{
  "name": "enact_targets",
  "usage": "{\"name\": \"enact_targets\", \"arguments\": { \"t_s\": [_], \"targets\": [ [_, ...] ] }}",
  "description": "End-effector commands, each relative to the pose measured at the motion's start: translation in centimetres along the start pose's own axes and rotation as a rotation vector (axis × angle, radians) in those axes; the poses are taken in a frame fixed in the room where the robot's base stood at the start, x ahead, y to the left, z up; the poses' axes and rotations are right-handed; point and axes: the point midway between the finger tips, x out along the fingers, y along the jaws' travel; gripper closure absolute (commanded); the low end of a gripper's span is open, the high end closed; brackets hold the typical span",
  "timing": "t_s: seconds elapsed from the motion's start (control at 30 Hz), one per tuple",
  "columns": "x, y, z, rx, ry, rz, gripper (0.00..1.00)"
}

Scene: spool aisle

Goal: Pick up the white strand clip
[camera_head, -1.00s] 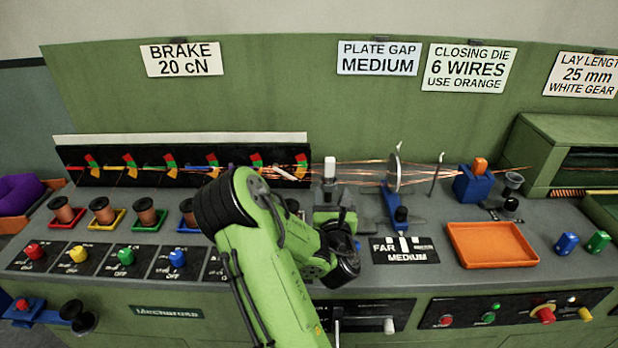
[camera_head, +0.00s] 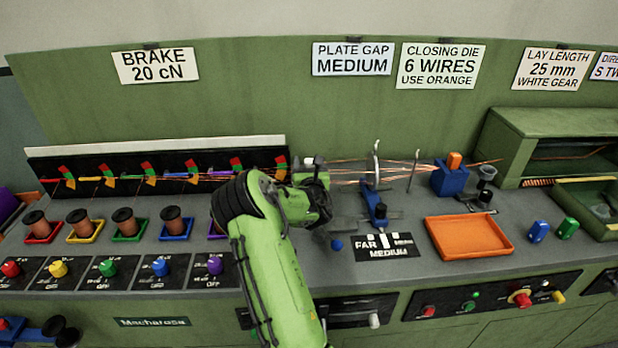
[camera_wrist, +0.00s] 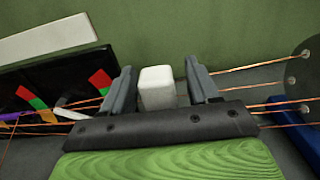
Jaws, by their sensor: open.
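The white strand clip (camera_wrist: 156,90) shows in the wrist view as a pale upright block between the two grey fingers of my gripper (camera_wrist: 160,70). The fingers are open, with a narrow gap on its left and a wider one on its right. In the head view only the white top of the clip (camera_head: 308,161) shows, just behind my gripper (camera_head: 312,185). The lower part of the clip and what it rests on are hidden by my gripper.
Thin copper wires (camera_wrist: 240,65) run on both sides of the fingers. A round grey plate (camera_wrist: 298,75) stands to the right. The black panel with coloured flags (camera_head: 110,172) is at the left. An orange tray (camera_head: 470,252) sits empty at the right.

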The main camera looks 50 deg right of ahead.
Motion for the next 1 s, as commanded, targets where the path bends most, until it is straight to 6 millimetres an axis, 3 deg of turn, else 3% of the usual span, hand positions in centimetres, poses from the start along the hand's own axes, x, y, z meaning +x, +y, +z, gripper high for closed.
{"name": "enact_targets", "arguments": {
  "t_s": [0.07, 0.4, 0.67, 1.0],
  "targets": [
    [0.0, 0.0, 0.1, 0.000, 0.000, 0.000, 0.45],
    [-0.1, 0.0, 0.1, 0.000, -0.001, 0.000, 0.97],
    [0.0, 0.0, 0.7, -0.001, -0.003, 0.000, 0.98],
    [-0.1, 0.1, 8.8, -0.001, -0.004, 0.002, 0.98]
  ]
}}
